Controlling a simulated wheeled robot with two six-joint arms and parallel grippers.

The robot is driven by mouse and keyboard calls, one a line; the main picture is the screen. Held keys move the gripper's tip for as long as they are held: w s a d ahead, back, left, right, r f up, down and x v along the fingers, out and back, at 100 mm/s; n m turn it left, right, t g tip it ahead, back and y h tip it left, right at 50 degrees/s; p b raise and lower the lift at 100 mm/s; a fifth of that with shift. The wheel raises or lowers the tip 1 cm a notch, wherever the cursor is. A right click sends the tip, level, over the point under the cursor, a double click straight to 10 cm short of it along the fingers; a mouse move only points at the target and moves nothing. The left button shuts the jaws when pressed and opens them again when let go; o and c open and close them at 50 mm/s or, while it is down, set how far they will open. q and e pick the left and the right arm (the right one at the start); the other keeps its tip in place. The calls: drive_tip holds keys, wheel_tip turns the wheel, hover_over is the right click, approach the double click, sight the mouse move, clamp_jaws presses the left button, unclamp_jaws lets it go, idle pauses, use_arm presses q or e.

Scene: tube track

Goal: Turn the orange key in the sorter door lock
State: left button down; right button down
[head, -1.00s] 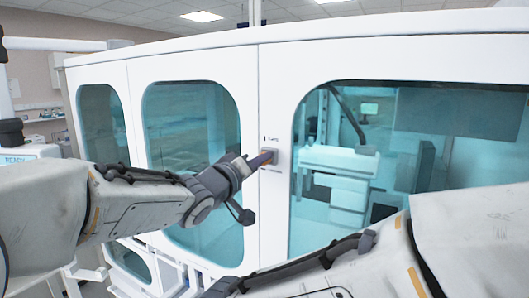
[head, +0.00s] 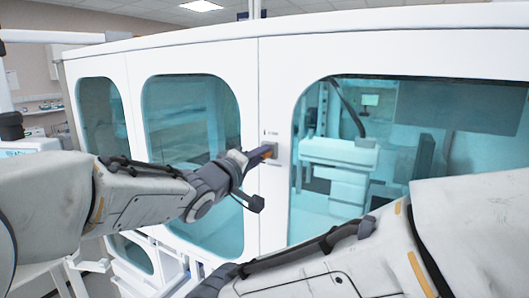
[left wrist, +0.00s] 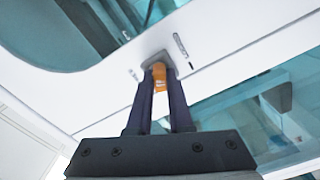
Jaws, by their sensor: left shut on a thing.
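The orange key (left wrist: 159,74) is in the left wrist view, between the two dark fingers of my left gripper (left wrist: 160,85). Its far end meets the grey lock plate (left wrist: 155,60) on the white door. In the head view the left gripper (head: 262,154) reaches the lock plate (head: 273,151) beside the door seam, and only a little orange shows at its fingertips. The fingers are shut on the key and hide most of it. How far the key is turned cannot be told. My right arm shows at the lower right, but its gripper is not clearly visible.
The white sorter cabinet (head: 262,70) fills the view, with large teal windows (head: 190,120) on both sides of the lock. A small dark slot mark (left wrist: 181,45) lies beside the lock. My right forearm covers the lower right.

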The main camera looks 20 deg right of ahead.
use_arm(q)
drive_tip(key=n, duration=0.3)
idle(0.5)
drive_tip(key=shift+n, duration=0.6)
drive_tip(key=c, duration=0.7)
unclamp_jaws()
drive_tip(key=shift+c, duration=0.2)
